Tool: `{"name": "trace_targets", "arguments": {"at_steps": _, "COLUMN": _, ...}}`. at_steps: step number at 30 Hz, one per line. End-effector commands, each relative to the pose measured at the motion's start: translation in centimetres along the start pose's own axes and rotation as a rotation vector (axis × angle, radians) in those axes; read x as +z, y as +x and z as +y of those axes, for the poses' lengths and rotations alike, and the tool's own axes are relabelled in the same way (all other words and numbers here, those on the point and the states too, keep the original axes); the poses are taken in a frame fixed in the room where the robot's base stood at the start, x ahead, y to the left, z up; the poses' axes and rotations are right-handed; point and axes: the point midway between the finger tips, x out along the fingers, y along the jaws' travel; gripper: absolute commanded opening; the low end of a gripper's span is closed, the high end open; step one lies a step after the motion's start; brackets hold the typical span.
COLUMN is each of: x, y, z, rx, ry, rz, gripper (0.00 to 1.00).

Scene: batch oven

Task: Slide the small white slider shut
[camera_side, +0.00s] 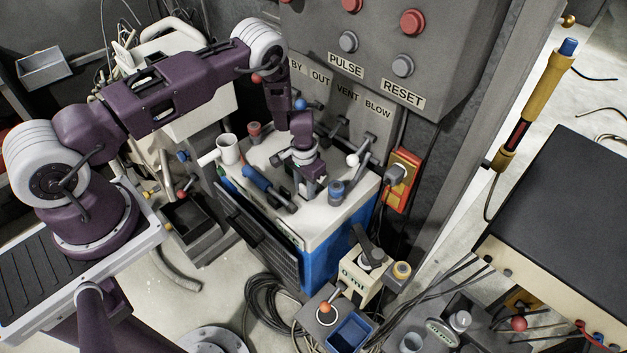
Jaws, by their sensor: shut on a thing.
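My gripper (309,190) points down at the white top of the blue cabinet (325,225), between a blue-handled lever and a dark blue knob. Its fingers are closed low over the top, on a small part that they mostly hide; by its place I take this to be the small white slider. The slider's track and how far it stands open are hidden by the gripper.
The blue-handled lever (262,184) lies close left of my gripper, and the dark blue knob (337,192) close right. A white mug (228,149) stands at the cabinet's back left. A white ball-ended lever (352,160) is behind right, below the button panel (385,60).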

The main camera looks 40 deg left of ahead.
Motion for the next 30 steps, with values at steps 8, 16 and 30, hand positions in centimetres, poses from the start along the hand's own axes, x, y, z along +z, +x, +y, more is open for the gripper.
{"name": "trace_targets", "arguments": {"at_steps": 8, "x": 0.6, "y": 0.0, "z": -0.1, "rx": -0.001, "ry": 0.004, "rz": -0.006, "gripper": 0.0}}
{"name": "trace_targets", "arguments": {"at_steps": 16, "x": 0.5, "y": 0.0, "z": -0.1, "rx": 0.0, "ry": 0.003, "rz": -0.005, "gripper": 0.55}}
{"name": "trace_targets", "arguments": {"at_steps": 30, "x": 0.3, "y": -5.4, "z": 0.0, "rx": 0.0, "ry": 0.003, "rz": -0.001, "gripper": 0.55}}
